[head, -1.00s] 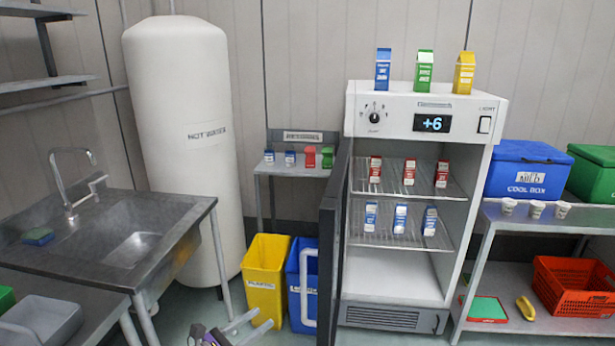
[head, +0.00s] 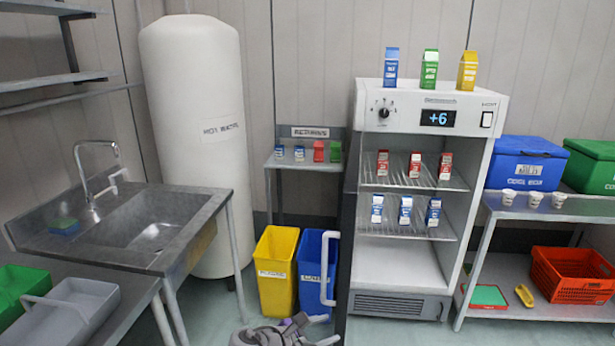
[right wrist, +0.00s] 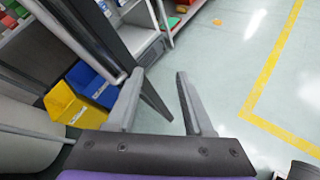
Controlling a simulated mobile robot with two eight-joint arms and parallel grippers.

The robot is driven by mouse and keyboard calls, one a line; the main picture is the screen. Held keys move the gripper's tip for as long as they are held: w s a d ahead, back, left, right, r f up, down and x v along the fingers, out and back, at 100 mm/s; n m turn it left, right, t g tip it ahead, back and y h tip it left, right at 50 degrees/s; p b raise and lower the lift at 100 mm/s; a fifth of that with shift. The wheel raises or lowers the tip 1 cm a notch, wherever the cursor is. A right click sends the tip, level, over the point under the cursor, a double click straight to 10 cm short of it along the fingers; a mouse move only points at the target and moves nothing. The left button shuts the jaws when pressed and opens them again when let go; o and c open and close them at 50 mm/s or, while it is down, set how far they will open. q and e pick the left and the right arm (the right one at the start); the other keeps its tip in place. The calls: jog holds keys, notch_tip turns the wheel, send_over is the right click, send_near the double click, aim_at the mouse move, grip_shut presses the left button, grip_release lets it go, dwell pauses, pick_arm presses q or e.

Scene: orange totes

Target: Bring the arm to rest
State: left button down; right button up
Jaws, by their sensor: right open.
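My right gripper (head: 325,329) shows at the bottom edge of the head view, in front of the blue bin and low by the open fridge door. In the right wrist view its two grey fingers (right wrist: 159,80) are spread apart with nothing between them. Part of my right arm is cut off by the lower picture edge. My left gripper is in neither view.
The open fridge door (head: 347,240) stands close to my right gripper. A yellow bin (head: 276,275) and a blue bin (head: 311,270) stand beside it. The fridge (head: 418,100) holds several cartons. The right wrist view shows clear floor (right wrist: 230,75) on the right.

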jog(key=s+d+f+m+g+y, duration=0.2)
jog(key=s+d+m+g+y, duration=0.2)
jog(key=s+d+m, duration=0.7)
jog(key=s+d+f+m+y, duration=0.1)
jog(key=s+f+m+y, duration=0.3)
jog(key=s, duration=0.6)
jog(key=s+d+f+m+y, duration=0.2)
jog(key=s+m, duration=0.4)
jog(key=s, duration=0.3)
pick_arm(q)
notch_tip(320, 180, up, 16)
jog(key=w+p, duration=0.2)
jog(key=p, duration=1.2)
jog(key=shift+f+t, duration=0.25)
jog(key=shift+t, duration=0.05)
pick_arm(e)
notch_tip(320, 180, up, 16)
jog(key=w+t, duration=0.1)
jog(key=shift+w+a+f, duration=0.15)
jog(key=shift+w+f, duration=0.1)
jog(key=shift+w, duration=0.15)
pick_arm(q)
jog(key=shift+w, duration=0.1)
